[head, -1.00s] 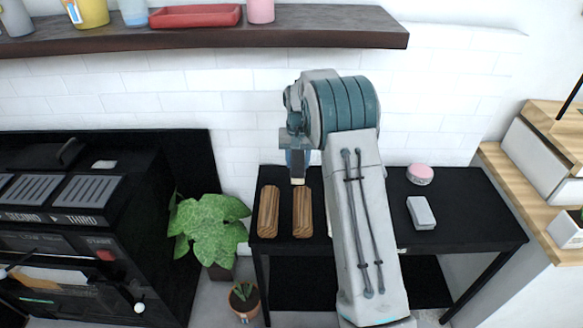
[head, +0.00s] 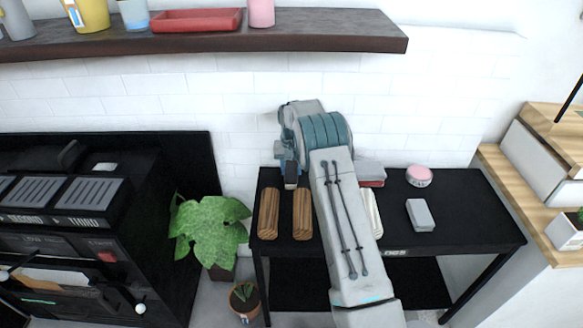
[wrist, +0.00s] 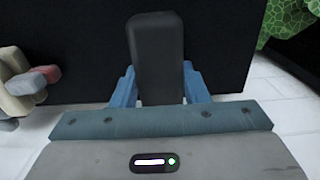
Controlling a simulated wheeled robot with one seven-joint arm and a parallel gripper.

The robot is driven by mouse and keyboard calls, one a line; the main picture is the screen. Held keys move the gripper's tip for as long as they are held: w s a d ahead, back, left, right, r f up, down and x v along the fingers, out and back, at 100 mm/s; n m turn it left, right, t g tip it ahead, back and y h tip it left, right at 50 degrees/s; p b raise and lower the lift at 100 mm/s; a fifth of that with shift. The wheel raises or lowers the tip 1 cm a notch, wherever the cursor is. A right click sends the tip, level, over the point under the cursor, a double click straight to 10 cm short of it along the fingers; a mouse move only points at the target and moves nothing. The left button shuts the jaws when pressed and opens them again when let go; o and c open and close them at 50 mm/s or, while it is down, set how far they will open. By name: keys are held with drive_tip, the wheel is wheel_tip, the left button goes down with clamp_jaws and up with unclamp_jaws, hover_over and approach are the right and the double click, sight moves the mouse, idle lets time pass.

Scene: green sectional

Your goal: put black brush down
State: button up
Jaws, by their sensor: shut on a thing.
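The black brush (wrist: 158,55) shows in the wrist view as a dark grey, rounded block standing between my blue fingers. My gripper (wrist: 160,85) is shut on it. In the head view my gripper (head: 290,178) is over the back left part of the black table (head: 465,225), with the dark end of the brush (head: 291,172) showing below the wrist. I cannot tell whether the brush touches the tabletop. My arm hides part of the table's middle.
Two brown wooden rolls (head: 269,212) (head: 302,214) lie near the gripper. A white and red item (head: 370,174), a pink round tin (head: 419,176) and a grey block (head: 420,215) are to the right. A shelf (head: 220,38) hangs above. A plant (head: 208,232) stands left.

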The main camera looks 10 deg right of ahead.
sight(292, 166)
drive_tip(key=o, duration=0.9)
wheel_tip(292, 166, up, 12)
drive_tip(key=shift+r, duration=0.1)
idle(0.4)
